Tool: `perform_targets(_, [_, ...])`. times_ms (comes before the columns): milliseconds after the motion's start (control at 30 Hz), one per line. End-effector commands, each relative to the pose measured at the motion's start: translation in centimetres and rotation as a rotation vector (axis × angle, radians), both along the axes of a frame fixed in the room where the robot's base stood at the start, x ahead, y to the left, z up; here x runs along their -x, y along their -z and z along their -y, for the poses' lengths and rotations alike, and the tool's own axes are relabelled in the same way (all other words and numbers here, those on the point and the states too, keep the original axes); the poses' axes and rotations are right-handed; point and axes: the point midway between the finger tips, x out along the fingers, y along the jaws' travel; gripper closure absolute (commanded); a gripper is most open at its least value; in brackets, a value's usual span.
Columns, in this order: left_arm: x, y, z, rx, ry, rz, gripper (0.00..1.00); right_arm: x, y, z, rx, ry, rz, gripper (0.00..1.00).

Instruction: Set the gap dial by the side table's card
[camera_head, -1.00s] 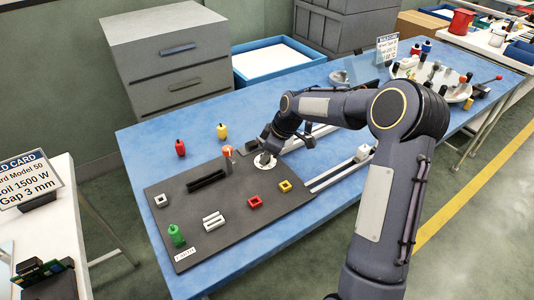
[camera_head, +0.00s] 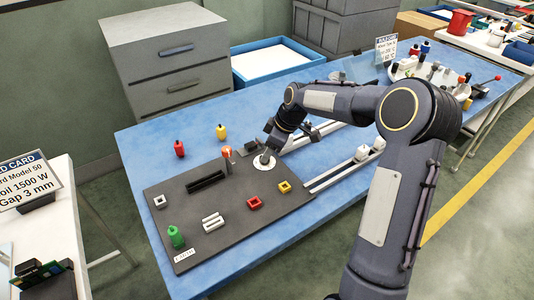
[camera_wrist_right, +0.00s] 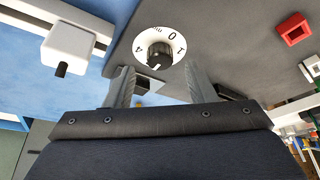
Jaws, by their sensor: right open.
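The gap dial is a white disc with a black knob (camera_head: 264,162) on the dark board. In the right wrist view the dial (camera_wrist_right: 169,60) shows a 0 and other numerals around its rim; the knob's exact setting is hard to read. My right gripper (camera_head: 272,146) is close by the dial. In the right wrist view its open fingers (camera_wrist_right: 157,78) stand apart with nothing between them, clear of the knob. My left gripper is out of view.
The dark board (camera_head: 220,238) carries red, yellow and white blocks, a green piece and an orange-topped lever (camera_head: 227,155). White rails (camera_head: 340,174) run to the right. A second card (camera_head: 386,49) and a white tray of parts stand at the back right.

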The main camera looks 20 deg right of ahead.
Motion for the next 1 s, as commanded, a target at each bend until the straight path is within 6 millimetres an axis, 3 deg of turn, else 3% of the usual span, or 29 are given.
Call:
perform_targets(100, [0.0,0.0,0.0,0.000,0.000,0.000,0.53,0.5,-2.1,0.7,0.000,0.001,0.003,0.50])
perform_targets(300, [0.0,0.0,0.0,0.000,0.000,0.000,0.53,1.1,-4.1,1.3,0.000,0.000,0.001,0.50])
perform_targets(867, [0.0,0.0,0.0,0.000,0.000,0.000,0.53,1.3,-4.5,1.3,0.000,0.001,0.000,0.50])
perform_targets(1000, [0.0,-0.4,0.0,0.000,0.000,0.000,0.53,2.9,-6.4,0.9,-0.003,0.043,0.001,0.50])
